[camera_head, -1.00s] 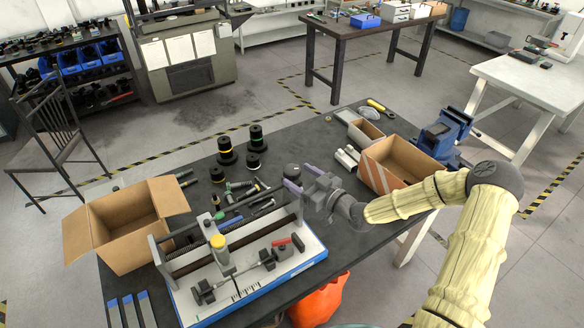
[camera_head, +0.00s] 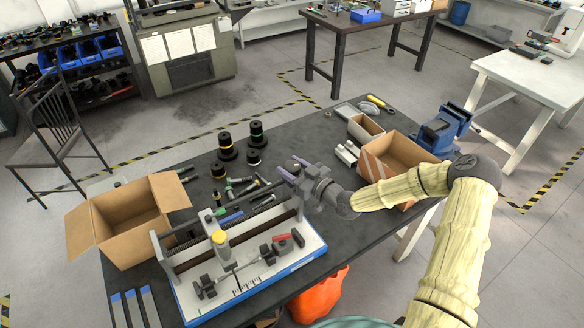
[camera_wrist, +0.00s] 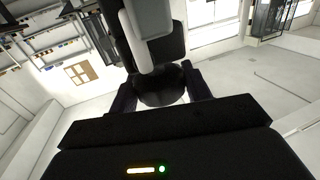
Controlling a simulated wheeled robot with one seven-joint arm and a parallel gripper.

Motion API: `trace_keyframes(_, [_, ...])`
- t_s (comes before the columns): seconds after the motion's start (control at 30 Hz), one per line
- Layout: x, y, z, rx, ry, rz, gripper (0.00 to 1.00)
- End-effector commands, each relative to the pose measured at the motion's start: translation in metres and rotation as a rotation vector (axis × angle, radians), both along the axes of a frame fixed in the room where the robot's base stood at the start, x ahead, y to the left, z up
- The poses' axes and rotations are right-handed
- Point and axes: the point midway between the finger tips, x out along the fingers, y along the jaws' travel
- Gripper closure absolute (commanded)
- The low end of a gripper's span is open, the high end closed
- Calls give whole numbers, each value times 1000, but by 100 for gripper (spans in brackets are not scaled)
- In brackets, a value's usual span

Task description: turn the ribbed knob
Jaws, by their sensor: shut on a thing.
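The ribbed knob (camera_wrist: 160,88) is a dark round piece in the wrist view, between the two dark fingers of my gripper (camera_wrist: 160,94). Its ribs are too dark to make out. In the head view my gripper (camera_head: 294,169) is at the right end of the tensile frame (camera_head: 262,277), with its purple-grey fingers shut on the knob. The knob is mostly hidden there. The frame has a white base with a blue edge, dark horizontal bars and a yellow-topped post.
An open cardboard box (camera_head: 130,220) stands left of the frame. Another box (camera_head: 402,160) is close beside my arm, with a blue vise (camera_head: 440,130) behind it. Black stepped weights (camera_head: 227,147) and bolts lie behind the frame.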

Motion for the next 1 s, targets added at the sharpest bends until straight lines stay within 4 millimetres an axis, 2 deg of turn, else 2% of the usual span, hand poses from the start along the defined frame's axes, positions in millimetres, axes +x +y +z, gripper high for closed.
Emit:
trace_keyframes(0.47, [-1,1,-2,-2,1,-120,75])
trace_keyframes(1.0, [-1,2,-2,-3,-2,-460,75])
